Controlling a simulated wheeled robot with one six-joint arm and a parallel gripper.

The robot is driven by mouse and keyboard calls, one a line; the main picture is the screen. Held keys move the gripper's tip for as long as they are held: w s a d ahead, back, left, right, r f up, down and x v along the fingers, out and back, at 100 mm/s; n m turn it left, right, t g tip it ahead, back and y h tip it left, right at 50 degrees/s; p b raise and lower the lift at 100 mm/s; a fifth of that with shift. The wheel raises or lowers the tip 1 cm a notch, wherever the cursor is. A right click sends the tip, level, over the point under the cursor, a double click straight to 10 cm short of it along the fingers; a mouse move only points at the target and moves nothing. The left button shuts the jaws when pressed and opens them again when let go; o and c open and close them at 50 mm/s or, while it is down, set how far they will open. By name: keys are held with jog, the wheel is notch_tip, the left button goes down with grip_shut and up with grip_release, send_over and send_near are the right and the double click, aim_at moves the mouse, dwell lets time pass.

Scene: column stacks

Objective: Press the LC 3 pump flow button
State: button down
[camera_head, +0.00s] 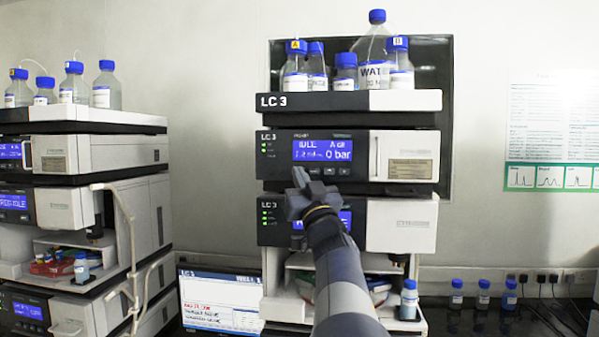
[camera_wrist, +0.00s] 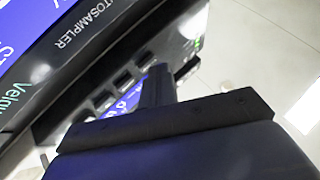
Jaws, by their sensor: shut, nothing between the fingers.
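The LC 3 pump module (camera_head: 278,160) is the upper unit of the middle stack. Its lit blue display (camera_head: 322,149) reads IDLE and 0 bar. A row of small buttons (camera_head: 329,171) runs under the display. My gripper (camera_head: 299,178) is shut and empty, raised to the left end of that row and hiding part of it. In the wrist view the closed fingers (camera_wrist: 158,82) point at the panel beside the row of dark buttons (camera_wrist: 122,76), near the end button (camera_wrist: 147,58). Contact cannot be told. Fingers partly cover the display there.
The autosampler panel (camera_wrist: 60,60) lies directly below the pump. Bottles (camera_head: 345,72) stand on the LC 3 top tray (camera_head: 340,101). Another instrument stack (camera_head: 80,190) with loose tubing is at left, and a monitor (camera_head: 221,300) stands between. Small bottles (camera_head: 483,295) sit at right.

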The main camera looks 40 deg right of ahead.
jog(key=shift+w+d, duration=0.1)
jog(key=shift+d, duration=0.1)
jog(key=shift+a, duration=0.1)
dwell(0.4)
jog(key=shift+s+a+b, duration=0.35)
jog(key=shift+s+a, duration=0.15)
jog(key=shift+a, duration=0.05)
jog(key=shift+s+a, duration=0.1)
jog(key=s+a+b, duration=0.1)
jog(key=s+a, duration=0.2)
jog(key=shift+a+b, duration=0.3)
jog(key=shift+b, duration=0.1)
dwell(0.5)
